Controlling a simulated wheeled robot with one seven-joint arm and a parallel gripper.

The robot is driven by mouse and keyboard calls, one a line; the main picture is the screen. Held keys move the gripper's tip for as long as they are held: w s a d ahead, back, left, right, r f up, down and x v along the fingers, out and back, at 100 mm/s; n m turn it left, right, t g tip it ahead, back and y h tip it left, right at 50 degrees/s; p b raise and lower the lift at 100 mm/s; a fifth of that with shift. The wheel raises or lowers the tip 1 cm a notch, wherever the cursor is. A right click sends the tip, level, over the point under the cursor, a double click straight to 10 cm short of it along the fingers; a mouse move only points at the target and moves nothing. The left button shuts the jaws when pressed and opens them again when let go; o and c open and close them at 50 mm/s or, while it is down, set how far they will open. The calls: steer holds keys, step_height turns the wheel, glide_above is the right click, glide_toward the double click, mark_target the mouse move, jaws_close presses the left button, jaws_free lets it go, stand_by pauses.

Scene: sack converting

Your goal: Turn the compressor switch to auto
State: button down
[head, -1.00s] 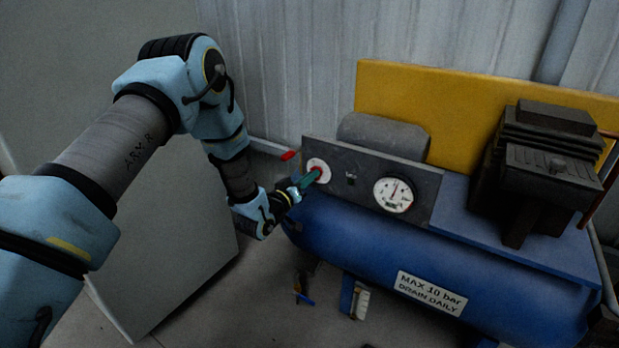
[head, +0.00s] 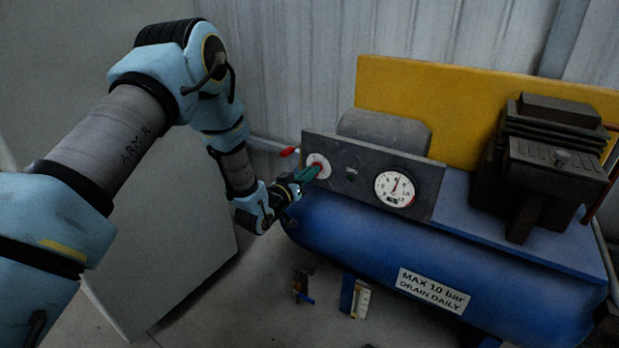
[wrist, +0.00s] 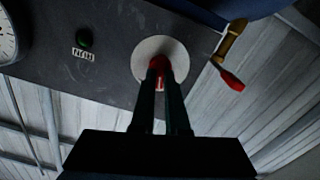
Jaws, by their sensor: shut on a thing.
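The compressor switch is a red knob (wrist: 158,64) on a round pale plate (wrist: 150,50) at the left end of the grey panel (head: 352,194). My gripper (head: 312,173) reaches the knob from the left in the head view. In the wrist view my gripper (wrist: 161,78) has its two dark fingers closed on the knob's sides. Part of the knob is hidden between the fingers, and I cannot read its position. The panel sits on the blue compressor tank (head: 370,240).
A pressure gauge (head: 395,188) and a small dark green button or lamp (wrist: 85,38) are on the same panel. A red-handled valve (wrist: 232,80) is close beside the plate. A pale cabinet (head: 160,240) stands behind my arm. A yellow guard (head: 440,105) rises behind.

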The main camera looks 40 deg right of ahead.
steer(key=m+b, duration=0.3)
steer(key=m, duration=0.1)
steer(key=m+b, duration=0.4)
steer(key=shift+s+f+m, duration=0.15)
steer(key=shift+m, duration=0.25)
stand_by(0.4)
steer(key=c, duration=0.9)
jaws_free()
steer(key=v, duration=1)
steer(key=shift+a+b, duration=0.3)
steer(key=shift+a, duration=0.05)
